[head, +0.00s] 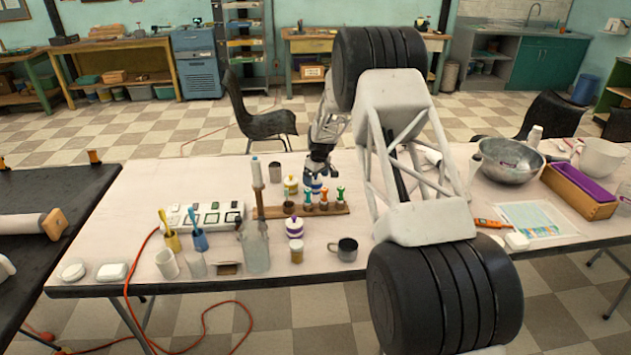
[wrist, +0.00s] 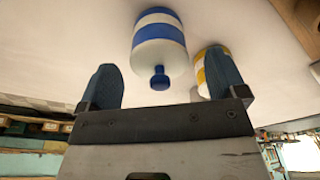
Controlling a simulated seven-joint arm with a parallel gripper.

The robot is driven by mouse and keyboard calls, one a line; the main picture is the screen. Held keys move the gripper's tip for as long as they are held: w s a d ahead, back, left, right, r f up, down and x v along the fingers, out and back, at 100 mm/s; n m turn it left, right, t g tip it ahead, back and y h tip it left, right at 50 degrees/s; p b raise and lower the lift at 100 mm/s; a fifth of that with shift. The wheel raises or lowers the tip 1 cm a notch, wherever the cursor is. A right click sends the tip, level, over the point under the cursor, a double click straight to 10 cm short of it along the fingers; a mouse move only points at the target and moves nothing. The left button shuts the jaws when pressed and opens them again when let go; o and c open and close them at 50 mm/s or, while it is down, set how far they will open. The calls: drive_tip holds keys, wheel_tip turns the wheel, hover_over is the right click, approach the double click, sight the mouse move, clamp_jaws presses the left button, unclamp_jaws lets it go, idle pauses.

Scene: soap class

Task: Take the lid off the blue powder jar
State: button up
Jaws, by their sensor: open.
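The blue powder jar (wrist: 159,38) is white with blue bands and a small blue knob (wrist: 160,78) on its lid. In the wrist view it appears between the finger lines, with the knob towards my palm. The lid sits on the jar. In the head view the jar (head: 315,185) stands behind the wooden rack, partly hidden. My gripper (wrist: 162,66) is open, with a finger on either side and clear gaps to the knob. In the head view my gripper (head: 319,164) is just above the jar. No contact shows.
A yellow-banded jar (wrist: 212,66) stands close beside, near one finger; it also shows in the head view (head: 290,186). The wooden rack (head: 335,210) with coloured stoppers is in front. A purple-banded jar (head: 295,228), clear bottle (head: 256,250) and grey mug (head: 346,249) stand nearer.

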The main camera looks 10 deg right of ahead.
drive_tip(key=c, duration=1)
drive_tip(key=shift+r, duration=0.1)
drive_tip(key=shift+r, duration=4.95)
